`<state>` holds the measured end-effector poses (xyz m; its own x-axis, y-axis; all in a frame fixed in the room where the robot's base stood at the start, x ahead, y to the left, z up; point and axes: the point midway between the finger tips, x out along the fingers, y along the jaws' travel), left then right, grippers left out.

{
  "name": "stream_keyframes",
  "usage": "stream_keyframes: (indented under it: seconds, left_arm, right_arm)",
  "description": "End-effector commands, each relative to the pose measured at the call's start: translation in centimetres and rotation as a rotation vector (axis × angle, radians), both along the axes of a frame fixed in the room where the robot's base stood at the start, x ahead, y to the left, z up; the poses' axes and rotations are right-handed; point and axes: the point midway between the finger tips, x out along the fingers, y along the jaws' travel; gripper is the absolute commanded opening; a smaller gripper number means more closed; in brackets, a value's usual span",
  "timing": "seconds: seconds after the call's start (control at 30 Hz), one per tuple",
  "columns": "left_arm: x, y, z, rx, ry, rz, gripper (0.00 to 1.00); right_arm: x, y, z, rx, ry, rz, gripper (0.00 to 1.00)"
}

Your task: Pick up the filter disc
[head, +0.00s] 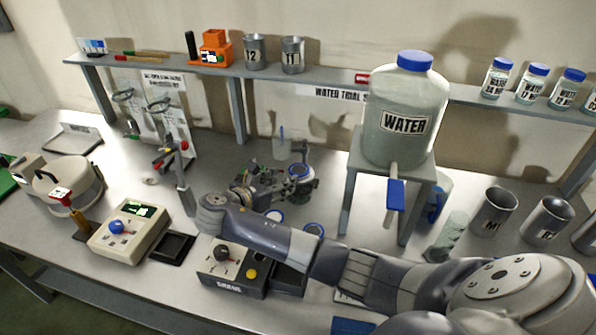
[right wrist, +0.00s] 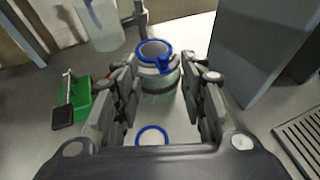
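A round white piece with a blue rim, which looks like the filter disc, lies on the table in the right wrist view (right wrist: 152,136). A glass vessel with a blue-rimmed top (right wrist: 155,68) stands beyond the disc, in line with the gap between the fingers. It also shows in the head view (head: 300,178). My left gripper is not in view.
A large water container (head: 405,115) stands on a grey stand (head: 362,165) right of the gripper. A control box (head: 232,268) stands in front of my right arm. Metal cups (head: 494,212) stand at the right. A green-and-black item (right wrist: 75,105) lies left of the fingers.

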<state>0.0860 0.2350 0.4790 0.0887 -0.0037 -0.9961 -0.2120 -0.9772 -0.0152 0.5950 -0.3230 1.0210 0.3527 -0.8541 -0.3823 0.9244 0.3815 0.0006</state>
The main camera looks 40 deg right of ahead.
Motion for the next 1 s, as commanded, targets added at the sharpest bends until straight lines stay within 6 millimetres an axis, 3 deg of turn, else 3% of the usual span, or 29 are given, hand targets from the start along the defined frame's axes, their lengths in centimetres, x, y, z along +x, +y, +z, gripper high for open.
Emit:
stream_keyframes:
  seconds: [0.33,0.63,0.8,1.0]
  left_arm:
    - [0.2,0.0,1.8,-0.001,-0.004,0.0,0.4]
    - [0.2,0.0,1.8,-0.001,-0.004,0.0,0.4]
    - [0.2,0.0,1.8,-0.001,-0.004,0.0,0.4]
    - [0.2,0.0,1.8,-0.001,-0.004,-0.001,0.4]
  right_arm:
    - [1.2,-4.2,-1.3,-0.001,0.002,-0.001,0.38]
    - [1.4,-4.7,-1.6,0.0,0.0,0.0,0.38]
    - [1.4,-4.7,-1.6,0.0,0.0,0.001,0.04]
    - [1.4,-4.7,-1.6,0.0,0.0,0.001,0.0]
